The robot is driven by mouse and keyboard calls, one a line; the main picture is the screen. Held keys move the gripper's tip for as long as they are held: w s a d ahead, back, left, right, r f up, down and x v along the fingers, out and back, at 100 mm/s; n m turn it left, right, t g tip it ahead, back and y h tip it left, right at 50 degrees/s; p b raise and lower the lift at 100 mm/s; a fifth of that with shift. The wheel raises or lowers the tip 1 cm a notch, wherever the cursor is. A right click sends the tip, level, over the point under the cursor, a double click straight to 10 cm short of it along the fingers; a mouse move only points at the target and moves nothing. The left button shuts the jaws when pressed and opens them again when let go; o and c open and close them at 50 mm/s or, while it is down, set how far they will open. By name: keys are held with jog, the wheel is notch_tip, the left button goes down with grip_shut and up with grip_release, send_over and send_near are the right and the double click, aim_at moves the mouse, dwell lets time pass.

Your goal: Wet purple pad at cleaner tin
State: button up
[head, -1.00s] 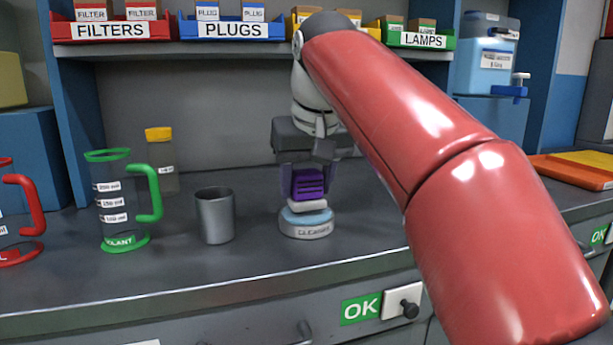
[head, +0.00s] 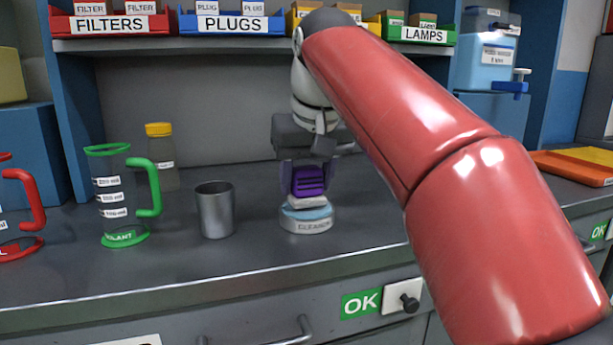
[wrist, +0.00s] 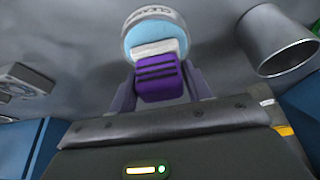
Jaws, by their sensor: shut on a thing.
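The purple pad (head: 308,181) has a ridged purple grip and a pale underside. My gripper (head: 308,184) is shut on its purple grip, pointing down. The pad's pale underside is at the light blue top of the round cleaner tin (head: 306,225), which stands on the bench and is labelled CLEANER. In the wrist view the pad (wrist: 160,77) overlaps the tin's blue face (wrist: 153,33); the pad looks slightly tilted in the head view. Whether it presses on the blue face or just hovers over it I cannot tell for sure.
A grey metal cup (head: 215,210) stands just left of the tin. A green-handled jug (head: 115,200), a red-handled jug (head: 18,215) and a yellow-capped bottle (head: 161,155) are further left. A shelf with labelled bins (head: 230,27) runs above. The bench front is clear.

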aim_at(307, 167)
jog(key=shift+f, duration=0.5)
dwell(1.2)
notch_tip(307, 167, up, 3)
jog(key=p, duration=0.2)
jog(key=shift+p, duration=0.3)
jog(key=shift+r, duration=2.1)
